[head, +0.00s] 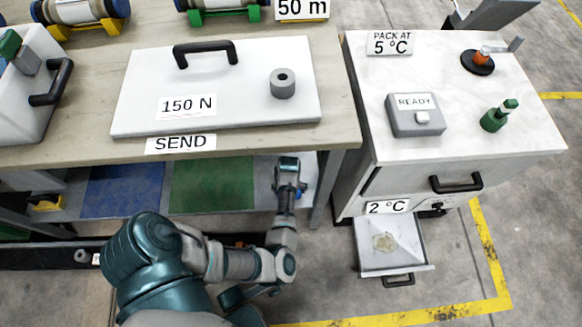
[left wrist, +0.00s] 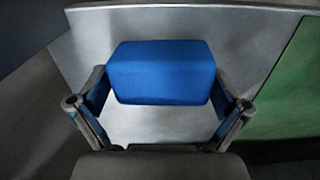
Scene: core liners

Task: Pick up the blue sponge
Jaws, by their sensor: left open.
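The blue sponge (left wrist: 160,72) is a rounded block in the left wrist view, on a pale grey surface. My left gripper (left wrist: 161,80) is open, with one finger at each side of the sponge. The sponge shows between and just beyond the fingertips; I cannot tell whether they touch it. In the head view my left gripper (head: 290,182) is low at the right end of the shelf under the bench. A little blue shows beside it, but I cannot tell whether that is sponge or finger pad. My right gripper is not in view.
The shelf has a green mat (head: 212,185) and a blue mat (head: 125,187). The bench top (head: 335,125) overhangs it, carrying a white lid (head: 240,80). A white cabinet (head: 430,130) with an open lower drawer (head: 370,262) stands to the right.

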